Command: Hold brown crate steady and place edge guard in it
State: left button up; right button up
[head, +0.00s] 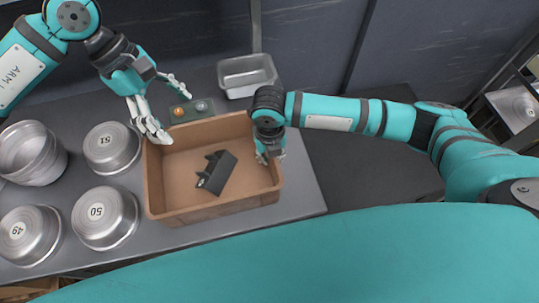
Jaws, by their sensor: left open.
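The brown crate (217,206) stands on the grey table in the head view. The dark edge guard (216,172) lies inside it, tilted on the crate floor, clear of both grippers. My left gripper (172,114) is open and empty at the crate's back left corner, its fingers spread wide. One finger is close to the back rim; I cannot tell whether it touches. My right gripper (269,157) points down at the right wall, its fingers on either side of the rim, and appears shut on it. The wall between its fingers is partly hidden.
Round metal pans (105,218) numbered 49, 50 and 51 and a stack of pans (32,153) stand left of the crate. A small box with knobs (191,111) and a rectangular metal tray (247,75) are behind it. The table right of the crate is clear.

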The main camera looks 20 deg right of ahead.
jog(key=o, duration=0.4)
jog(key=shift+o, duration=0.2)
notch_tip(320, 180, up, 12)
dwell(0.4)
